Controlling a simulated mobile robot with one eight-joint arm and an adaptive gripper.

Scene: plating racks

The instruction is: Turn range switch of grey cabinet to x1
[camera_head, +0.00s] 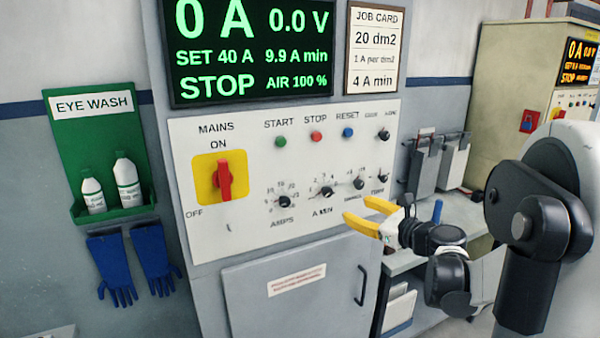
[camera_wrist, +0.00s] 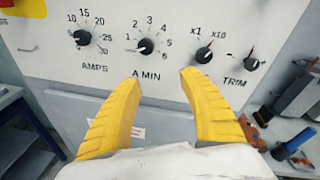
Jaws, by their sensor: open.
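The grey cabinet (camera_head: 235,240) faces me with a pale control panel. Its range switch (camera_head: 358,183) is a small black knob right of the A MIN knob; in the wrist view the switch (camera_wrist: 204,55) sits below the marks x1 and x10. Its pointer seems to lean up and right, toward x10. My gripper (camera_head: 355,208) has yellow fingers, spread apart and empty, in front of the panel's lower right. In the wrist view the gripper (camera_wrist: 159,77) is below the A MIN knob, with its right fingertip below and left of the range switch. No contact shows.
The AMPS knob (camera_wrist: 82,37), A MIN knob (camera_wrist: 146,46) and TRIM knob (camera_wrist: 252,64) flank the switch. A red mains handle (camera_head: 225,180) is at the panel's left. A cabinet door handle (camera_head: 361,285) sticks out below. A bench with grey tanks (camera_head: 453,160) stands at the right.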

